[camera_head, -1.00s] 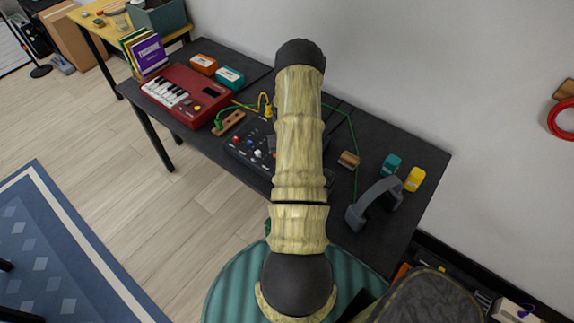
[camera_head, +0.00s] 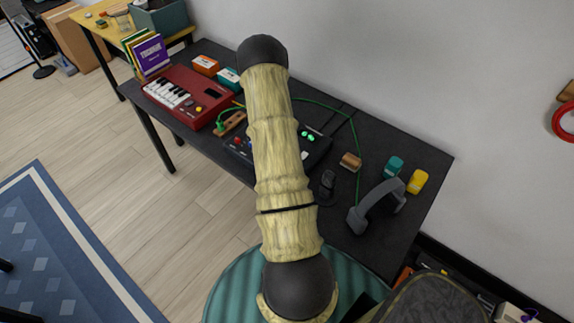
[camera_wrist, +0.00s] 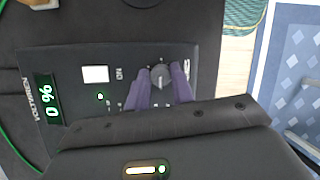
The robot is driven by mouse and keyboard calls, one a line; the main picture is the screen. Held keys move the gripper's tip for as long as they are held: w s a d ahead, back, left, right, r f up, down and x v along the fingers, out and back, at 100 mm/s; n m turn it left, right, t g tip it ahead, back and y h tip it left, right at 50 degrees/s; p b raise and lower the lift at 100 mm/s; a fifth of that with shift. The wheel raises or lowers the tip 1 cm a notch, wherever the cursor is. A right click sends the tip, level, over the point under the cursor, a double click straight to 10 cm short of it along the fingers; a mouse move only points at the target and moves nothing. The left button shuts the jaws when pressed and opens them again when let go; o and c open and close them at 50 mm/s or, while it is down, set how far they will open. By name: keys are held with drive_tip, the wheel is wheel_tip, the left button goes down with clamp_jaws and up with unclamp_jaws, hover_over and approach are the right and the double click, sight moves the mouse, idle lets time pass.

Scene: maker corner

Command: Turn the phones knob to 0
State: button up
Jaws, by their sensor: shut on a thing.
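A dark control box (camera_head: 318,147) stands on the black table, largely hidden behind my arm in the head view. A round grey knob (camera_wrist: 160,75) with a pale pointer line sits between the two purple fingers of my gripper (camera_wrist: 162,84). The fingers are closed on its sides. The knob's label is too small or covered to read. The gripper is hidden in the head view.
A red keyboard (camera_head: 190,95) stands to the left of the box. Grey headphones (camera_head: 378,203), a wooden block (camera_head: 350,161), and teal (camera_head: 393,166) and yellow (camera_head: 417,181) items lie to the right. A green cable (camera_head: 355,130) runs across the table behind the box.

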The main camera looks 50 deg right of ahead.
drive_tip(key=n+h, duration=0.1)
drive_tip(key=n, duration=0.2)
drive_tip(key=n+t+h, duration=0.1)
drive_tip(key=n, duration=0.2)
drive_tip(key=shift+a+n, duration=0.2)
drive_tip(key=shift+n, duration=0.1)
drive_tip(key=n+t+h+b, duration=0.1)
drive_tip(key=n+b, duration=0.1)
drive_tip(key=n, duration=0.2)
drive_tip(key=shift+f, duration=0.1)
drive_tip(key=shift+s+n+t+b, duration=0.15)
drive_tip(key=shift+n+t+b, duration=0.35)
drive_tip(key=shift+n, duration=0.3)
drive_tip(key=o, duration=1)
drive_tip(key=shift+r, duration=0.2)
